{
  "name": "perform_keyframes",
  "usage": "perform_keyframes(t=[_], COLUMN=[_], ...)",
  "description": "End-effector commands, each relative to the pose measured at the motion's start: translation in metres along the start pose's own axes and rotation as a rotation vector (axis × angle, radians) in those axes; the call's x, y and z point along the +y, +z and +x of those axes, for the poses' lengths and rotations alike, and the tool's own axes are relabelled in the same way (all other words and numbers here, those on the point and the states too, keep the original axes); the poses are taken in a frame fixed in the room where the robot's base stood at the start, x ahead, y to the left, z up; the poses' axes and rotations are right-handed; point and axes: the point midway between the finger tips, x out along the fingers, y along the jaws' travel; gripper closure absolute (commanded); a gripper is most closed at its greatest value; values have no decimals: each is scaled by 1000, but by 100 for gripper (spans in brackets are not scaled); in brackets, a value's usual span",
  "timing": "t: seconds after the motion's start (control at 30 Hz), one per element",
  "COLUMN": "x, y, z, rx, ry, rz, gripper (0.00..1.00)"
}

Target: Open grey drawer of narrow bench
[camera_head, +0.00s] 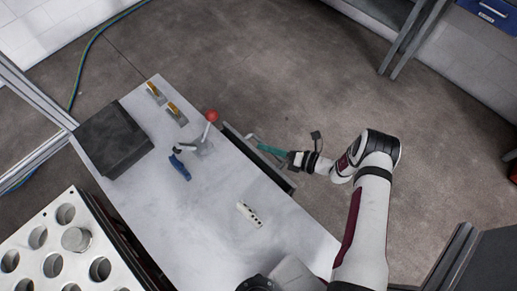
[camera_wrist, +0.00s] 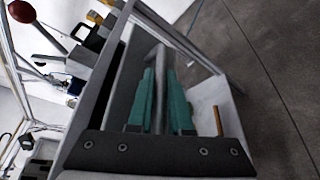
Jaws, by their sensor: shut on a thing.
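The narrow bench (camera_head: 222,222) has a light grey top and runs diagonally through the head view. The grey drawer (camera_head: 286,181) sticks out a little from its right long side, and part of its inside shows as a dark gap. My gripper (camera_head: 268,149), with teal fingers, is at the drawer's outer side. In the wrist view the teal fingers (camera_wrist: 163,100) are on either side of the grey handle bar (camera_wrist: 159,62) and shut on it. The drawer (camera_wrist: 208,65) fills the middle of that view. The fingers and wrist bracket hide part of the drawer front.
On the bench top are a dark block (camera_head: 112,139), a red-knobbed lever clamp (camera_head: 211,116), a blue-handled tool (camera_head: 180,167), yellow-marked clamps (camera_head: 175,113) and a white holed piece (camera_head: 249,214). A holed rack (camera_head: 50,262) stands lower left. The floor (camera_head: 300,75) right of the bench is clear.

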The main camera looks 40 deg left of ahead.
Motion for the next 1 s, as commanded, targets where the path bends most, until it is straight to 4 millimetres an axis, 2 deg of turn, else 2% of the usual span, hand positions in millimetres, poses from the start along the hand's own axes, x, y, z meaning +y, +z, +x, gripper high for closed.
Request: perform_keyframes(t=[0.23, 0.5, 0.7, 1.0], x=[-31, -54, -62, -63], y=[41, 73, 84, 87], z=[-18, -32, -36, -37], rx=[-2, -1, -1, 0], ry=[-2, -2, 0, 0], rz=[-3, -1, 0, 0], gripper=[100, 100, 100, 100])
